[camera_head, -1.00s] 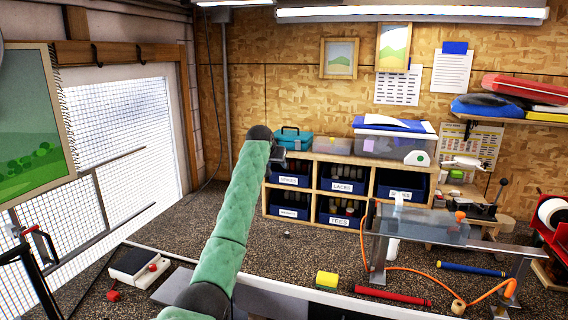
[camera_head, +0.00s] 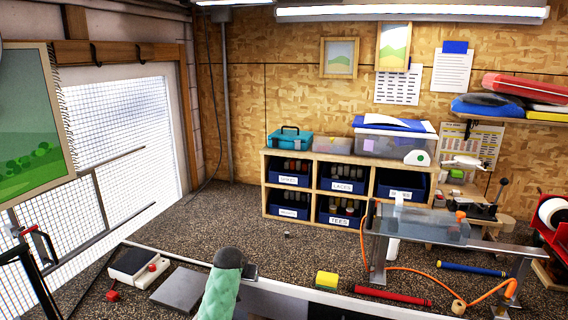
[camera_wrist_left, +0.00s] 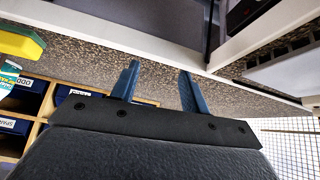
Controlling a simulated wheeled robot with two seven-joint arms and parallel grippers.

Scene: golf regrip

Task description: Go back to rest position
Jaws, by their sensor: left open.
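My left arm comes in at the bottom of the head view, with its green padded sleeve low near the bench edge. In the left wrist view, my left gripper (camera_wrist_left: 158,82) shows two blue fingers set apart, with nothing between them. In the head view only a small dark part of it shows beside the wrist, and the fingers cannot be made out. My right gripper is in neither view.
A yellow sponge (camera_head: 327,279) and a red grip (camera_head: 393,295) lie near the front edge. A grey plate (camera_head: 179,290) and a small scale (camera_head: 133,264) sit at left. A cubby shelf (camera_head: 317,223) with blue bins stands behind. A clamp stand (camera_head: 377,260) with an orange hose is at right.

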